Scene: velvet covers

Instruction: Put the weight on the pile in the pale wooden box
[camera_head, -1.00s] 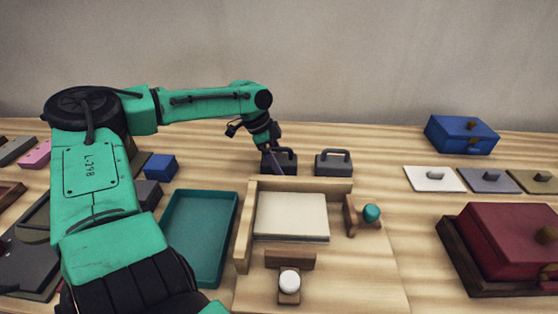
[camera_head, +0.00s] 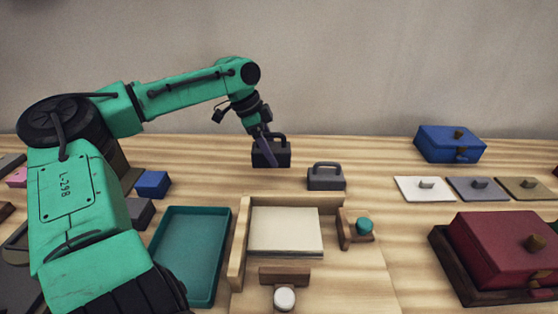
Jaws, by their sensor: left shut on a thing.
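A dark block-shaped weight (camera_head: 284,156) with an arched handle is at the back of the table. My left gripper (camera_head: 270,147) is shut on it, coming down from above at the handle, and holds it a little above the table. A second, grey weight (camera_head: 326,180) with a similar handle stands on the table to its right. The pale wooden box (camera_head: 238,255) is in front of both weights. A flat cream pile (camera_head: 286,230) lies in it, with nothing on top. My right gripper is not in view.
A teal tray (camera_head: 190,250) lies left of the box. Wooden pieces with a teal knob (camera_head: 365,226) and a white knob (camera_head: 285,298) border the box. A maroon lidded box (camera_head: 505,252), a blue box (camera_head: 450,144) and several handled plates (camera_head: 424,189) are at the right.

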